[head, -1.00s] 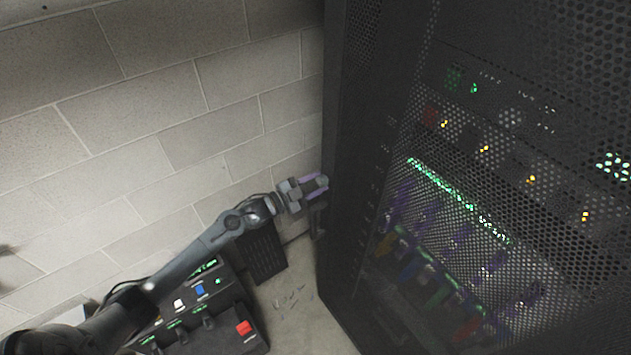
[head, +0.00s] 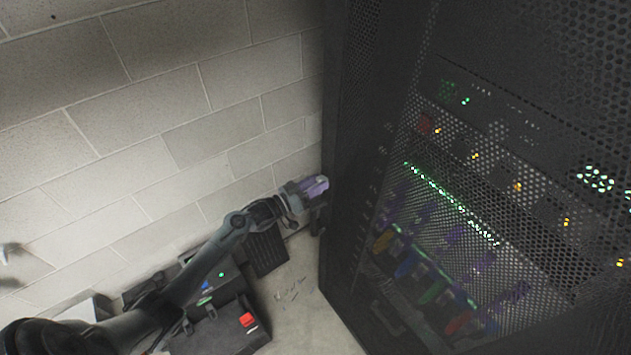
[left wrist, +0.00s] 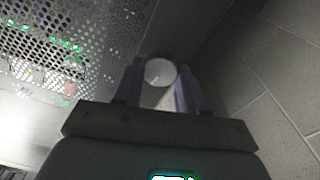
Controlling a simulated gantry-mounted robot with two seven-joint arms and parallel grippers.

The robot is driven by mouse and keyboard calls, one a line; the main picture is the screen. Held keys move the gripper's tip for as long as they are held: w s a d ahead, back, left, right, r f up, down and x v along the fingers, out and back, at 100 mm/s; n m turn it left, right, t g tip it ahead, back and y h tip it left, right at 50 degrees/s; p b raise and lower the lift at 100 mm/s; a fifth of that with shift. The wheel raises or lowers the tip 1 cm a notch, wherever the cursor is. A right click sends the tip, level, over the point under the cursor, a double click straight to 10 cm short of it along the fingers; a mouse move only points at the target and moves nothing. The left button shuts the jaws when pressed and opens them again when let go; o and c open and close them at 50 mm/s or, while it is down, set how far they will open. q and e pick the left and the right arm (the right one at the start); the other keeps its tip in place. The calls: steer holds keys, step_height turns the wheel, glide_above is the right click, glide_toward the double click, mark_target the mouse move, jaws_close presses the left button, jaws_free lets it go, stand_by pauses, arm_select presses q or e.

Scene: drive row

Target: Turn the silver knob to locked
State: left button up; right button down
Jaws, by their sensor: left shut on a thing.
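The silver knob (left wrist: 160,72) shows in the left wrist view as a round, pale disc between the two purple fingers of my left gripper (left wrist: 160,88). The fingers are closed on its sides. In the head view my left gripper (head: 314,187) is at the left edge of the dark rack cabinet (head: 345,240), and its fingers hide the knob there. I cannot read any locked or unlocked marking. My right gripper is not in view.
A perforated door (head: 480,170) covers the rack, with lit drives and purple parts behind it. A black control box (head: 215,325) with a red button (head: 247,320) stands below my left arm. A block wall (head: 150,120) is at the left.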

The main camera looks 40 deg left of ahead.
arm_select(q)
steer(key=shift+n+p, duration=0.45)
steer(key=shift+n, duration=0.75)
steer(key=o, duration=1.1)
steer(key=shift+c, duration=0.2)
steer(key=b+v, duration=0.1)
steer(key=v, duration=0.9)
steer(key=shift+s+b, duration=0.35)
steer(key=shift+s, duration=0.05)
